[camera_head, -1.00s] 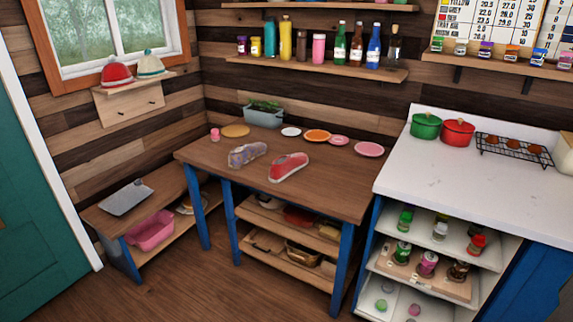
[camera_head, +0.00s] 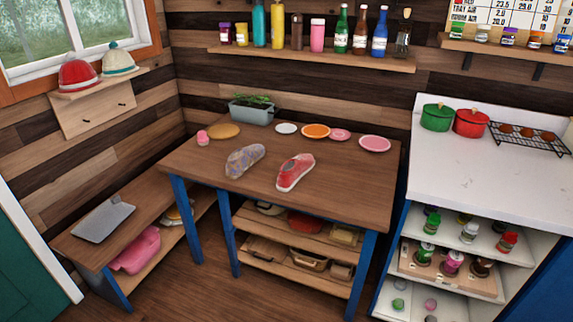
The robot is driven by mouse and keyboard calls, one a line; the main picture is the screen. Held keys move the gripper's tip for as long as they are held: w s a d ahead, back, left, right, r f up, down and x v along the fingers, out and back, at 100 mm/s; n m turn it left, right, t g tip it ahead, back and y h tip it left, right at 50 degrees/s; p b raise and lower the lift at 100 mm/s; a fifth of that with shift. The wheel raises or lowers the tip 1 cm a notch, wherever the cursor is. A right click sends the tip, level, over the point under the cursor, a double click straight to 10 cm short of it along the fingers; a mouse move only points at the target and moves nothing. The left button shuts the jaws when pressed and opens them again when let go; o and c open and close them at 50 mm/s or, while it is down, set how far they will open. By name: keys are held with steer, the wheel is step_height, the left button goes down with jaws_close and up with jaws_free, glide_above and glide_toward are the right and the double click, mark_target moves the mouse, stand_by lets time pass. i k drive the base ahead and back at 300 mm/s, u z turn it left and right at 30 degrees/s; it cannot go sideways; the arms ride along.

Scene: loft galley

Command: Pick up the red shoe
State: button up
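The red shoe (camera_head: 295,172) lies on the wooden table with blue legs (camera_head: 345,190), right of the table's middle. It is red on top with a pale edge. A purple-grey patterned shoe (camera_head: 244,160) lies to its left, apart from it. My gripper is not in view.
Several plates, among them an orange one (camera_head: 316,131) and a pink one (camera_head: 375,144), line the table's back with a planter (camera_head: 252,109). A low bench (camera_head: 152,206) stands at left and a white counter (camera_head: 460,175) at right. The table's front strip is clear.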

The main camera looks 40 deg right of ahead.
mark_target(292, 170)
steer(key=u, duration=0.15)
steer(key=i, duration=0.9)
steer(key=u, duration=0.4)
